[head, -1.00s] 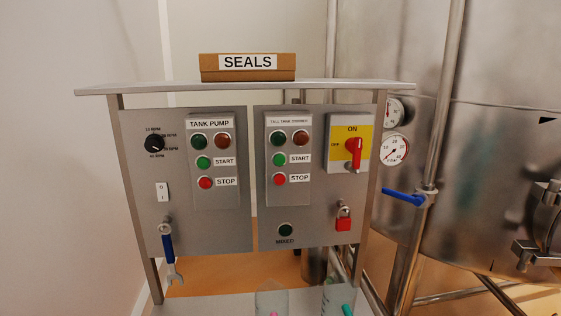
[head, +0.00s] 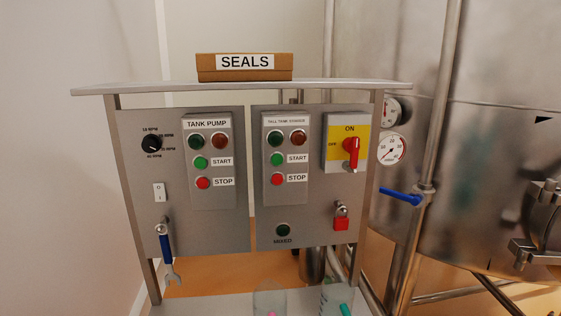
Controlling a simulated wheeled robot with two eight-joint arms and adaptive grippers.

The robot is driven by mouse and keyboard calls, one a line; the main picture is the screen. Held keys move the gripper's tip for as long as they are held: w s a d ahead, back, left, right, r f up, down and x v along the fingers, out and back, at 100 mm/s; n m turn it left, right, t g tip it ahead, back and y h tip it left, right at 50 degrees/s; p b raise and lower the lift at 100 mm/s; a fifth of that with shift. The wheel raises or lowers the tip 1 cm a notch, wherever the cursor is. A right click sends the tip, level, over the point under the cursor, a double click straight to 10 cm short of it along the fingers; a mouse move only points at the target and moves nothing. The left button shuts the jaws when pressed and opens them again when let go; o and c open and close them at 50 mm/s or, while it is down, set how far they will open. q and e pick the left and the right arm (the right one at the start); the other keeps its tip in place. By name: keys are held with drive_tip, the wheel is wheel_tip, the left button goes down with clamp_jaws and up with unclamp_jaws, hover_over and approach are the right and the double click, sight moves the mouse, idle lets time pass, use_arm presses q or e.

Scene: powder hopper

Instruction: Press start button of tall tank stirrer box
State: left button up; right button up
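The tall tank stirrer box (head: 286,194) is a grey box on the right half of the metal control panel. Its label at the top is small and reads roughly "TALL TANK STIRRER". Its green start button (head: 277,159) sits beside a START label, below a dark green lamp (head: 275,138) and a dark red lamp (head: 299,138). Its red stop button (head: 277,179) is below the start button. Neither of my grippers is in the head view.
The tank pump box (head: 209,193) with similar buttons is to the left. A red rotary switch (head: 351,149) and a red padlock (head: 341,223) are to the right. A shelf (head: 240,87) holding a SEALS box (head: 244,68) overhangs the panel. A steel tank (head: 480,140) stands right.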

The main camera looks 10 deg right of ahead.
idle(0.3)
clamp_jaws()
idle(1.1)
